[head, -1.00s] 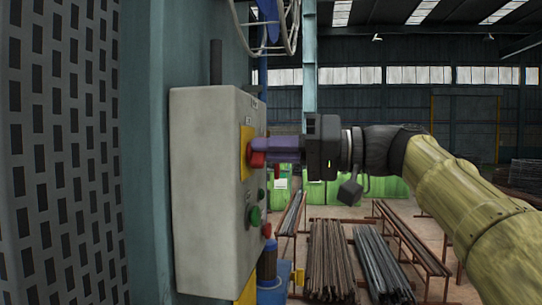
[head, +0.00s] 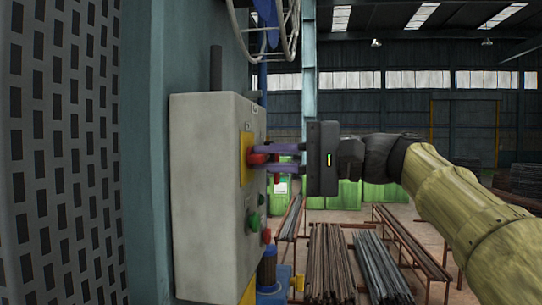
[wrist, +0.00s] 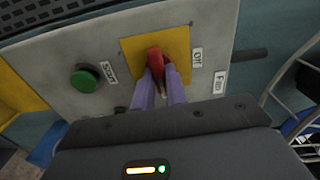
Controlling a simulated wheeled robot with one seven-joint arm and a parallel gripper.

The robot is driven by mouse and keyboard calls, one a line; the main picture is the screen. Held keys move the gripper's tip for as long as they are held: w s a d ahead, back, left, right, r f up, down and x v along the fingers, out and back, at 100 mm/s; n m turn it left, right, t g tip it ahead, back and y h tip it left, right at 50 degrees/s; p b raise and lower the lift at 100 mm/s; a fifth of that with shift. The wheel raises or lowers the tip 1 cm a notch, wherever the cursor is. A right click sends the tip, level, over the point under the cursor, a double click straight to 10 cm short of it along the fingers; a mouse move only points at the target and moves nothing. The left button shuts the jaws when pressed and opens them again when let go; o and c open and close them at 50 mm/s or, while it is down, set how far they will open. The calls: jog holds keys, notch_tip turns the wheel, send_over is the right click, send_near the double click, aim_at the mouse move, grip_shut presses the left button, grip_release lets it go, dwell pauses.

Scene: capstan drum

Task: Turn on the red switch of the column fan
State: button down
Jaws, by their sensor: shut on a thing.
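The red switch (head: 257,157) sits on a yellow plate (head: 245,160) on the right-hand face of a grey control box (head: 212,190). In the wrist view the switch (wrist: 154,58) is a red handle on the same yellow plate (wrist: 128,47). A label beside the plate is hard to read, and another says Fan. My gripper (head: 268,158) reaches in from the right, with one purple finger above the handle and one below. In the wrist view my gripper (wrist: 161,75) is shut on the handle, whose near end is partly hidden between the fingers.
A green button (head: 254,221) and a small red one (head: 266,236) are lower on the box. A caged fan (head: 268,25) hangs above it. A perforated panel (head: 62,150) stands at the left. Racks of metal bars (head: 331,260) and green bins lie beyond on the right.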

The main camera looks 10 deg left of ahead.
jog(key=shift+m, duration=0.4)
jog(key=c, duration=1.4)
grip_release()
jog(key=shift+c, duration=0.2)
jog(key=s+d+b, duration=0.1)
jog(key=d+b, duration=0.2)
jog(key=d, duration=1.4)
jog(key=shift+s+d, duration=0.2)
jog(key=shift+w, duration=0.1)
